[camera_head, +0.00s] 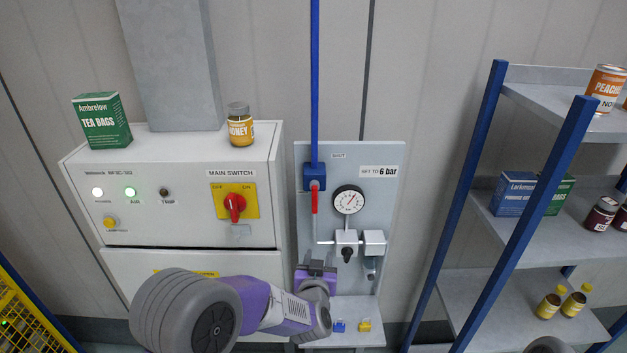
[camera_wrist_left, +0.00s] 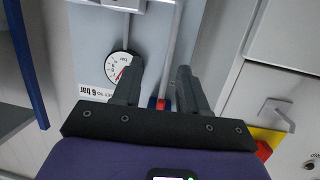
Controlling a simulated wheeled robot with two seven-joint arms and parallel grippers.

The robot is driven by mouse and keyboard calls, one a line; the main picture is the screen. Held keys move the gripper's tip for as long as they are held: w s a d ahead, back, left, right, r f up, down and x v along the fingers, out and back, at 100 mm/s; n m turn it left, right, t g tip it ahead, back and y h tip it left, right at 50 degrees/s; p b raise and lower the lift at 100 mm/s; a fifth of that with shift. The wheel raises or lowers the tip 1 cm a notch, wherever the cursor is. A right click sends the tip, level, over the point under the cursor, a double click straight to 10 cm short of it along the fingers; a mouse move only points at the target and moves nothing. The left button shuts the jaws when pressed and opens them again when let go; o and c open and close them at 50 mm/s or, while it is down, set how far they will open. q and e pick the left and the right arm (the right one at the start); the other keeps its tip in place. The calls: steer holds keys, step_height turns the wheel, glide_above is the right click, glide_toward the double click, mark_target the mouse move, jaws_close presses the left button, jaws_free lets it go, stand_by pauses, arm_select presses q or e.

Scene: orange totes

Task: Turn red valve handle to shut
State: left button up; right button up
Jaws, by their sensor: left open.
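The red valve handle (camera_head: 314,199) hangs straight down from a blue valve body (camera_head: 314,177) on the grey wall panel, left of the round gauge. A blue pipe (camera_head: 315,80) runs up from the valve. My left gripper (camera_head: 316,267) is below the handle, in front of the panel's lower part. In the left wrist view the gripper (camera_wrist_left: 157,66) is open, with its two fingers apart. A small part of the red handle (camera_wrist_left: 161,103) shows low between the fingers there; I cannot tell whether they touch it. My right gripper is not in view.
The pressure gauge (camera_head: 348,201) and the regulator block (camera_head: 346,241) sit right of the handle. A white cabinet (camera_head: 180,205) with a red main switch (camera_head: 235,207) stands left. A blue-framed shelf (camera_head: 487,200) with goods stands right.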

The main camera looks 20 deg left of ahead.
mark_target(315, 199)
arm_select(q)
step_height(315, 199, up, 12)
steer(key=r+n+t+y+p, duration=0.1)
steer(key=t+y+p, duration=0.1)
steer(key=x, duration=0.5)
steer(key=a+p+x, duration=0.1)
steer(key=x, duration=0.2)
steer(key=shift+s+f, duration=0.1)
steer(key=shift+f, duration=0.05)
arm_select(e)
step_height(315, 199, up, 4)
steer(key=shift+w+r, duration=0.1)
arm_select(q)
jaws_close()
